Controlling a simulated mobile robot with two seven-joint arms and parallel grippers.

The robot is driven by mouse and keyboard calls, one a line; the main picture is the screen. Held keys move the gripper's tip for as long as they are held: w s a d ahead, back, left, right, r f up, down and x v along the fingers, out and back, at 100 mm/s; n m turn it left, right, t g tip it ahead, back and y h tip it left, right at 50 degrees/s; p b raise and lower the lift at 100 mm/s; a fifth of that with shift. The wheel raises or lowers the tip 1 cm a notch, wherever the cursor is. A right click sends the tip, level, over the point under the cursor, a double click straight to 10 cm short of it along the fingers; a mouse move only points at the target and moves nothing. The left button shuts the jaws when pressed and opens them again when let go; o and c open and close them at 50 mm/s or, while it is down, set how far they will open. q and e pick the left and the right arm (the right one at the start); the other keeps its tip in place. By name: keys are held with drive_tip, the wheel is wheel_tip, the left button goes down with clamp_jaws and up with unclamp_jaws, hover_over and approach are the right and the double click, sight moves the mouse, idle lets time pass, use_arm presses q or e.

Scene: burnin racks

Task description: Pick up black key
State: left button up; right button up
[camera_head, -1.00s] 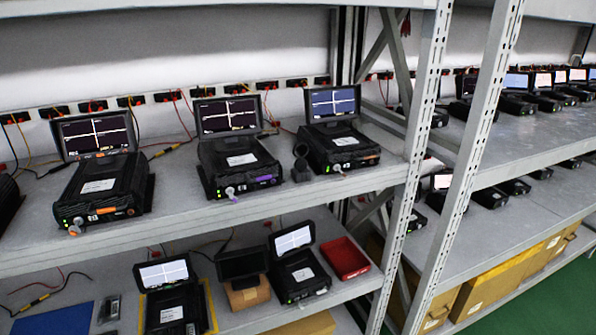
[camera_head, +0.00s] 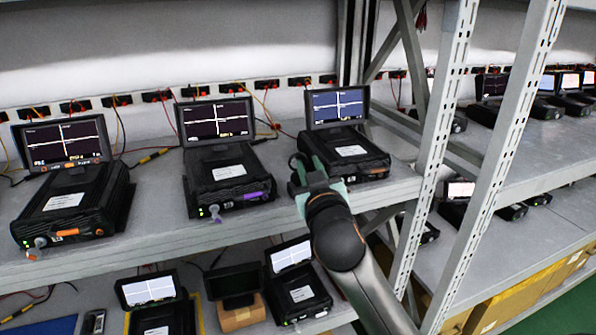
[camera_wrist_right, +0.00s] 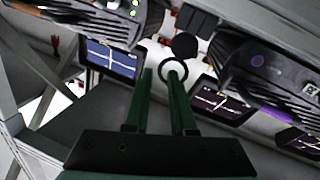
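The black key, a small dark piece with a ring, shows in the right wrist view as a black ring (camera_wrist_right: 163,63) with a round black disc beyond it. The ring overlaps the tip of the right-hand green finger in the picture; I cannot tell whether they touch. In the head view the dark piece (camera_head: 298,162) is mostly hidden by my right gripper (camera_head: 314,176), on the upper shelf between the middle and right-hand devices. In the wrist view my right gripper (camera_wrist_right: 161,72) has its two green fingers apart, with a clear gap. My left gripper is not in view.
Black devices with raised screens stand left (camera_head: 70,200), middle (camera_head: 225,175) and right (camera_head: 345,150) on the upper shelf (camera_head: 160,225). The middle and right ones stand close beside my right gripper. A perforated rack post (camera_head: 440,150) rises right of my arm. More devices stand below.

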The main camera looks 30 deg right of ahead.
sight(306, 158)
drive_tip(key=shift+p+x, duration=0.45)
drive_tip(key=shift+x, duration=3.1)
clamp_jaws()
